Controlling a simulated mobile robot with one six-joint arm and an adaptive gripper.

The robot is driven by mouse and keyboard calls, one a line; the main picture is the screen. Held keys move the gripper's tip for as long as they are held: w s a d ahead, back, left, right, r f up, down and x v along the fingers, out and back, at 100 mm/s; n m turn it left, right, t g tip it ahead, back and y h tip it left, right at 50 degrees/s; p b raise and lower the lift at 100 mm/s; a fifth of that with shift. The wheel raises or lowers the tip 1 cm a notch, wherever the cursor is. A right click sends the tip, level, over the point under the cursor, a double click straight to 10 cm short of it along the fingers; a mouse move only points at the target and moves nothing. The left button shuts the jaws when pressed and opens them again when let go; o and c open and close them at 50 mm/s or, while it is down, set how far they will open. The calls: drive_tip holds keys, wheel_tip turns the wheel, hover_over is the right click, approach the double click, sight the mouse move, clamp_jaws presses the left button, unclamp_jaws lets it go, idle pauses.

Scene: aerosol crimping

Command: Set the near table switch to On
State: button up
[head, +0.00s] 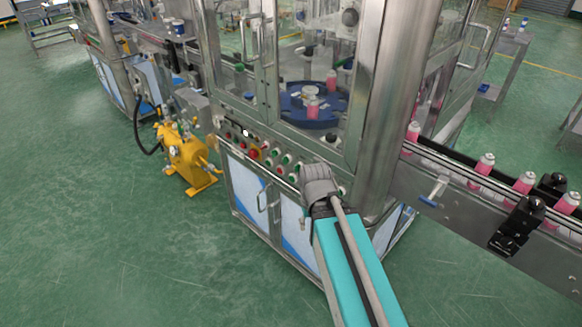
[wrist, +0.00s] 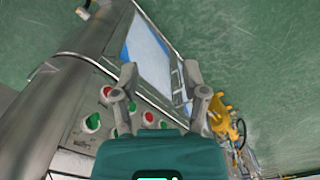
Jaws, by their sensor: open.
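The control panel (head: 262,158) on the front of the steel machine carries several round green and red buttons and small knobs. I cannot tell which one is the near table switch, and no labels are readable. In the wrist view the panel shows a green button (wrist: 92,122) and a red button (wrist: 107,90) left of my gripper. My gripper (wrist: 160,73) is open and empty, its two fingers spread above the machine front, with a cabinet door between them. In the head view my arm reaches the right end of the panel and hides part of it; the fingers cannot be made out there.
A yellow pump unit (head: 186,158) stands on the floor left of the machine. A conveyor (head: 450,190) with pink cans runs off to the right. A thick steel column (head: 388,110) rises beside my arm. The green floor in front is clear.

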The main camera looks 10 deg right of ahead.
drive_tip(key=shift+d, duration=0.1)
drive_tip(key=shift+o, duration=1.2)
drive_tip(key=shift+w+f+b, duration=0.2)
drive_tip(key=shift+f+b, duration=0.1)
drive_tip(key=shift+b, duration=0.05)
drive_tip(key=w+d+f+n+t+h+b, duration=0.1)
drive_tip(key=w+f+n+t+h+b, duration=0.2)
drive_tip(key=w+f+n+h+b, duration=0.5)
drive_tip(key=w+a+r+n+t+h+b, duration=0.2)
drive_tip(key=w+a+t+h+b, duration=0.1)
drive_tip(key=w+a+b, duration=0.2)
drive_tip(key=w+a+r+n+t+h+b, duration=0.2)
drive_tip(key=w+a+b, duration=0.4)
drive_tip(key=b, duration=0.3)
drive_tip(key=w+n+t+h, duration=0.1)
drive_tip(key=t, duration=0.1)
drive_tip(key=shift+w+a+r+t+h, duration=0.15)
drive_tip(key=shift+a+r+t+h, duration=0.1)
drive_tip(key=shift+t+h, duration=0.05)
